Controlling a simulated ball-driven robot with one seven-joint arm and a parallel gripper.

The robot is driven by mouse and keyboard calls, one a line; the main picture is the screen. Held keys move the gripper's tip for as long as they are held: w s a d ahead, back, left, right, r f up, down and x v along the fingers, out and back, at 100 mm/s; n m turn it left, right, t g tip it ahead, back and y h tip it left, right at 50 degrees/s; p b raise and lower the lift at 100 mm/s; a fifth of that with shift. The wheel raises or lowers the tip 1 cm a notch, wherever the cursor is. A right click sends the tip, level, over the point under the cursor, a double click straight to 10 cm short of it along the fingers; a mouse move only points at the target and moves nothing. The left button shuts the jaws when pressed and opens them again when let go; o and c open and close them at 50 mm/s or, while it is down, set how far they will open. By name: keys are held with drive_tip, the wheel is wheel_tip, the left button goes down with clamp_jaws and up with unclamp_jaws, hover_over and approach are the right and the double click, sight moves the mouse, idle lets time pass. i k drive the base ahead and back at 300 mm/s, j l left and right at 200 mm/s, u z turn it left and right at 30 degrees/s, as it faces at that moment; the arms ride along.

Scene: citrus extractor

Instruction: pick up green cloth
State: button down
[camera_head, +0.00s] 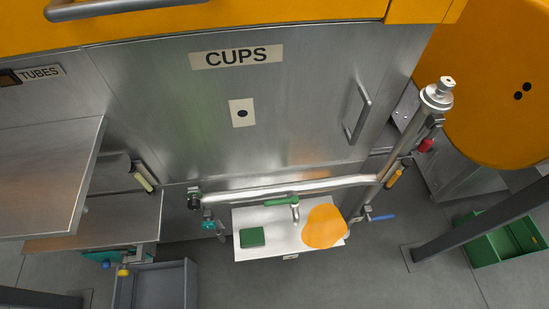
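A small dark green square, which looks like the folded green cloth (251,237), lies flat on the left part of a white tray or shelf (272,218). The white surface is low, below a horizontal steel pipe. A rounded orange object (325,228) sits on its right part, apart from the green square. My gripper is not in view.
The steel pipe (290,190) crosses above the white surface, with a green-handled tap (283,201) hanging over it. A steel cabinet labelled CUPS (300,110) stands behind. A grey bin (155,285) is lower left; a green crate (500,240) is right. Front floor is clear.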

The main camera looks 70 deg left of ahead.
sight(254, 236)
drive_tip(key=k+u, duration=0.8)
drive_tip(key=k+j+u, duration=0.2)
drive_tip(key=k+u, duration=0.2)
drive_tip(key=i+l, duration=1.2)
drive_tip(key=l, duration=0.2)
drive_tip(key=i+l+u, duration=0.2)
drive_tip(key=u, duration=0.15)
drive_tip(key=i+l+u, duration=0.2)
drive_tip(key=l+u, duration=0.15)
drive_tip(key=i+l+u, duration=0.1)
drive_tip(key=l+u, duration=0.35)
drive_tip(key=u, duration=1.4)
